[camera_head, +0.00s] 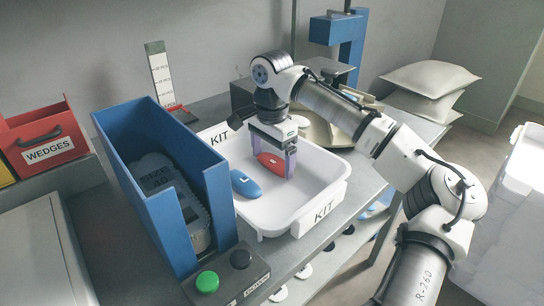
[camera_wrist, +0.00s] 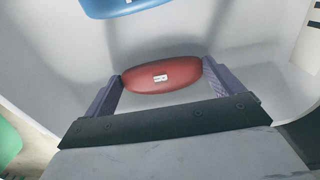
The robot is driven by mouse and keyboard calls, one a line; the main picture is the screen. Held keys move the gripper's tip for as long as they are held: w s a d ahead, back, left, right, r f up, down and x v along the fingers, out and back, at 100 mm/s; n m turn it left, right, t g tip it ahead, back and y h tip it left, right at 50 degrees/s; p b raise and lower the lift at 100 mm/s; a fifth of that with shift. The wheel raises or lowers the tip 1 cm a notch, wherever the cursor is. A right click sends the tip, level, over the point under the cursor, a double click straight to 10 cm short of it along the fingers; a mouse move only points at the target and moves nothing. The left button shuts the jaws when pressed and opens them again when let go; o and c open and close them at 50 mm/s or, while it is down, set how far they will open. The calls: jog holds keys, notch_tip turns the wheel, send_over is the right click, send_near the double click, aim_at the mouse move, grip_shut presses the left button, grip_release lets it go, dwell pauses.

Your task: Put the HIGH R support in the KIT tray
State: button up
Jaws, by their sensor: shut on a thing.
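The white KIT tray (camera_head: 312,196) stands on the grey bench, with KIT on its walls. A red insole support (camera_head: 269,163) is between the purple fingers of my gripper (camera_head: 275,160), inside the tray walls. In the wrist view the red support (camera_wrist: 165,81) spans the gap between the fingers, and my gripper (camera_wrist: 162,88) is shut on it. Its small white label is too small to read. I cannot tell whether it touches the tray floor. A blue support (camera_head: 245,184) marked L lies in the tray to the left; its edge also shows in the wrist view (camera_wrist: 108,8).
A tall blue holder (camera_head: 139,180) with grey insoles marked SIZE 40 stands just left of the tray. A red WEDGES bin (camera_head: 47,135) is at far left. Grey cushions (camera_head: 430,80) are stacked behind right.

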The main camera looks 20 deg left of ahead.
aim_at(272, 162)
jog(key=shift+f, duration=0.1)
jog(key=o, duration=0.6)
jog(key=shift+o, duration=0.2)
notch_tip(272, 162, up, 12)
jog(key=p, duration=0.1)
jog(key=shift+p, duration=0.3)
jog(key=shift+r, duration=0.25)
